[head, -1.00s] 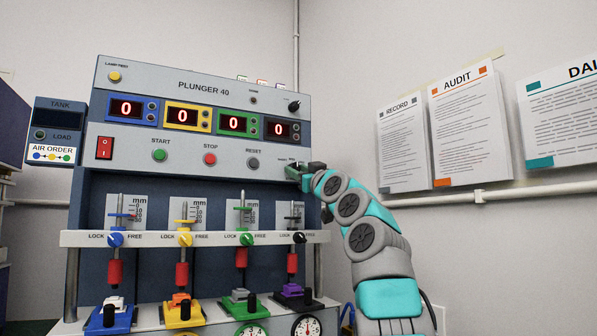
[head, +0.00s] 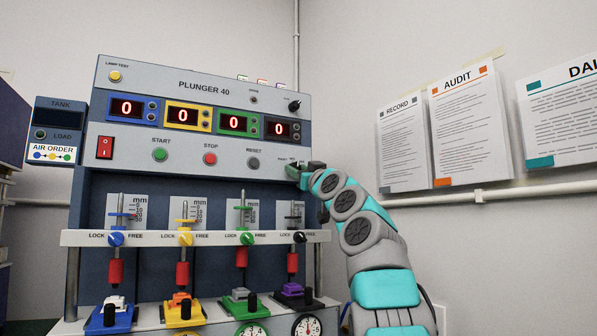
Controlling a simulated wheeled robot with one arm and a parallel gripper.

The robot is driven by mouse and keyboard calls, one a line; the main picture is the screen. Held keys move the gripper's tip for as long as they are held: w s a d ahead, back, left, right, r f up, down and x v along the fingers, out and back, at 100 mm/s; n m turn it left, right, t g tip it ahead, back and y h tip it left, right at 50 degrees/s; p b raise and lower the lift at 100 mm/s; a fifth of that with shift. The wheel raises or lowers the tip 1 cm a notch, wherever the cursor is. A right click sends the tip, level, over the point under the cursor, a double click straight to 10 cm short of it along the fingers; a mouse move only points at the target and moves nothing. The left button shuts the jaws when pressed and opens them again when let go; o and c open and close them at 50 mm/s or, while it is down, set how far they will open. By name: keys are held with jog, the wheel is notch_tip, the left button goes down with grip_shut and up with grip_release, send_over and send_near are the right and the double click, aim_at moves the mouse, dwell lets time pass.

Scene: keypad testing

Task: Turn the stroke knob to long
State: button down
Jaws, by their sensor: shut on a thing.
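The machine marked PLUNGER 40 (head: 204,86) stands left of centre in the head view. My gripper (head: 298,172) is at the right end of its control panel, just right of the RESET button (head: 253,163). It is shut on the stroke knob, which the fingers hide. Small lettering shows just above the fingers, partly covered and too small to read. The knob's pointer and setting cannot be seen.
A black knob (head: 294,106) sits above, at the panel's upper right. START (head: 159,155) and STOP (head: 210,159) buttons are to the left. The white lock rail (head: 215,238) runs below. Papers hang on the right wall, with free room before them.

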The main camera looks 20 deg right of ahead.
jog(key=m+h+p, duration=0.1)
jog(key=m, duration=0.1)
jog(key=m+h+p, duration=0.1)
jog(key=m, duration=0.1)
jog(key=m+h+p, duration=0.1)
jog(key=m, duration=0.1)
jog(key=shift+a+r+g, duration=0.3)
jog(key=shift+r, duration=0.1)
jog(key=m+h+p, duration=0.1)
jog(key=m, duration=0.1)
jog(key=m+p, duration=0.2)
jog(key=shift+d+f+g+h, duration=0.15)
jog(key=shift+g+h, duration=0.25)
jog(key=shift+s+m+h+p, duration=0.1)
jog(key=shift+m+h+p, duration=0.25)
jog(key=shift+m, duration=0.75)
jog(key=shift+m+g, duration=0.3)
jog(key=shift+g, duration=0.1)
jog(key=shift+c, duration=2.4)
grip_release()
jog(key=shift+f, duration=0.1)
